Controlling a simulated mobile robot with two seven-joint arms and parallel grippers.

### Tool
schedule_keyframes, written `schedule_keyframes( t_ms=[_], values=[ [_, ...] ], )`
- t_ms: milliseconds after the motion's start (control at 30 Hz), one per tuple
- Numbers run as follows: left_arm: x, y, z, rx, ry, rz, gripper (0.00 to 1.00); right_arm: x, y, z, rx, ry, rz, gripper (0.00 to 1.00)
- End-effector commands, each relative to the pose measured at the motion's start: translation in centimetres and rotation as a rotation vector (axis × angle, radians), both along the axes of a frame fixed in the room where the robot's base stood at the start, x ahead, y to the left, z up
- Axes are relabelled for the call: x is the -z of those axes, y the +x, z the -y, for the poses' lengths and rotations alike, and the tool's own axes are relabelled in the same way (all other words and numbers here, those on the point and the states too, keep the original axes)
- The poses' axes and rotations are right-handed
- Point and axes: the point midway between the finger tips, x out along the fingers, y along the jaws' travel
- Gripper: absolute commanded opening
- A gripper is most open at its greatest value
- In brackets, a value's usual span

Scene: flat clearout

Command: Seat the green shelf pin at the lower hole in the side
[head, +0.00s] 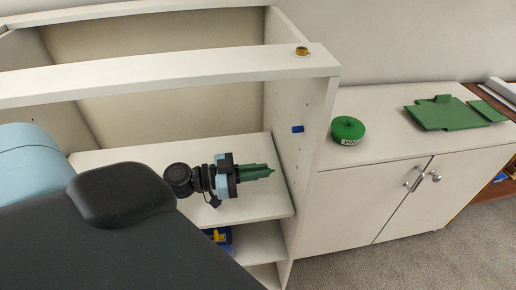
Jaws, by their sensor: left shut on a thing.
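My left gripper (264,172) reaches into the open shelf unit, in front of the inner face of its right side panel (287,190). Its jaws are shut on a small green piece, the green shelf pin (271,171), which is mostly hidden between the green fingers. The fingertips point right, close to the panel; I cannot tell if the pin touches it. Small holes show faintly in the panel; the lower hole is not clear. My right gripper is not in view.
A shelf board (150,155) lies just below my gripper. A blue and yellow item (219,236) stands on the shelf beneath. A tape ring (302,51) lies on the top rail. A green roll (348,128) and green board (450,113) lie on the white cabinet at right.

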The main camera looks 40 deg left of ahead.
Motion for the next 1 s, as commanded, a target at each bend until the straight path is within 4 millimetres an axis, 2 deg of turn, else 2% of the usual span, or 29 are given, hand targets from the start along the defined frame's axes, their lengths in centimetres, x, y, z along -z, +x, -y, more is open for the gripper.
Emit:
schedule_keyframes(
  t_ms=[300, 500, 1000],
  values=[
    [0.0, 0.0, 0.0, 0.000, 0.000, 0.000, 0.00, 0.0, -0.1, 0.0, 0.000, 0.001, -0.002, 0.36],
    [0.2, -0.2, -0.1, 0.001, -0.002, 0.001, 0.00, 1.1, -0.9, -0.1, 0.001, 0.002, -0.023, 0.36],
    [0.0, 2.9, 2.5, 0.002, -0.002, 0.002, 0.00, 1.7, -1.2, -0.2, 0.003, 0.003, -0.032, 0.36]
  ],
)
